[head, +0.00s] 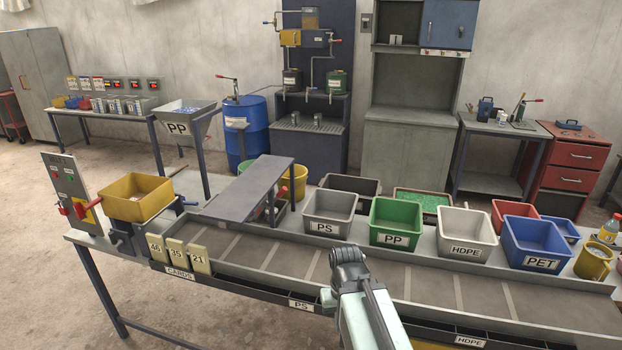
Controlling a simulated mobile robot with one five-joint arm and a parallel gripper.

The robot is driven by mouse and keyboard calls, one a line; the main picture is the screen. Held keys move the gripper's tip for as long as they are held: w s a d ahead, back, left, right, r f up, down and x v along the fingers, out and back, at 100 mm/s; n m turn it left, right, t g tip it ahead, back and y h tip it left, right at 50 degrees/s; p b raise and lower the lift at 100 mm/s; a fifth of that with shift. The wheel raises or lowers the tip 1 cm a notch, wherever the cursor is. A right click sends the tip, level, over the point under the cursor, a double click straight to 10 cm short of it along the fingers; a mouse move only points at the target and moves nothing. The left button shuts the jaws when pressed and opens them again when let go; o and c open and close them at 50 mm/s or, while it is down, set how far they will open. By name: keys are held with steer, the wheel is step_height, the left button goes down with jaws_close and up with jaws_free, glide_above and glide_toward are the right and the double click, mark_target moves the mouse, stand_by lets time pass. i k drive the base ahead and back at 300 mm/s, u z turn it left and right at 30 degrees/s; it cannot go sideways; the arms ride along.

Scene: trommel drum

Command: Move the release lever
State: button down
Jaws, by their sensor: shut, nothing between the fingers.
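No lever in view is marked as the release lever. A red lever (88,207) sticks out from a grey upright control panel (69,190) at the left end of the sorting bench. A yellow hopper (136,197) stands just right of it. A small blue handle (184,202) is at the hopper's right side. My arm rises from the bottom middle over the front of the bench, with a dark joint at its top. No fingers of my gripper show. The arm is well to the right of the red lever and apart from it.
A belt (310,263) runs along the bench, with a sloped grey plate (247,189) over its left part. PS (328,227), PP (396,237), HDPE (465,248) and PET (540,262) bins line its back. Numbered cards (177,254) stand at the front left. The floor at left is clear.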

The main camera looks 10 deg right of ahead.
mark_target(284, 189)
steer(key=u, duration=0.05)
steer(key=i, duration=0.8)
steer(key=u, duration=0.6)
steer(key=i, duration=0.45)
steer(key=u, duration=0.5)
